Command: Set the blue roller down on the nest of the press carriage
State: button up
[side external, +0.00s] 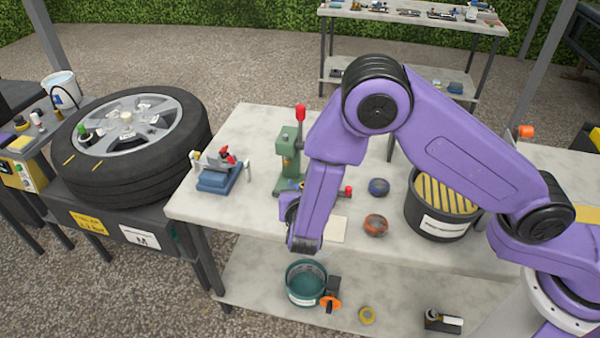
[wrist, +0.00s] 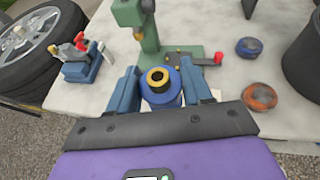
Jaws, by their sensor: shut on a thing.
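The blue roller (wrist: 165,98) has a brass-yellow and black ring at its upper end. In the wrist view it stands between the two blue fingers of my gripper (wrist: 160,78), which is shut on it. The green press (side external: 288,152) stands on the pale bench just beyond my gripper; its column (wrist: 145,30) also shows in the wrist view. The press carriage (wrist: 188,61) lies at its foot, with a red-knobbed handle (wrist: 217,58) to the right. The roller and fingers partly cover the carriage, and I cannot make out its nest. My arm hides the roller in the side view.
A blue fixture with red levers (side external: 218,178) stands left of the press. A dark blue round object (side external: 379,187), an orange-brown one (side external: 376,225) and a black bucket (side external: 437,219) are to the right. A white card (side external: 336,229) lies near my gripper. Bare bench lies front right.

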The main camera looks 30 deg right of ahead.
jog(key=shift+w+d, duration=0.2)
jog(key=shift+w, duration=0.25)
jog(key=w+d+f+m+g+h, duration=0.2)
jog(key=w+d+m+g+h, duration=0.2)
jog(key=w+d, duration=0.6)
jog(key=shift+d+f+m+g+h, duration=0.15)
jog(key=shift+f+m+g+h, duration=0.15)
jog(key=shift+m+g, duration=0.55)
jog(key=shift+w+f+t, duration=0.1)
jog(key=shift+t, duration=0.15)
jog(key=shift+f, duration=3.3)
jog(key=shift+f, duration=0.45)
jog(key=o, duration=1.2)
jog(key=shift+c, duration=0.2)
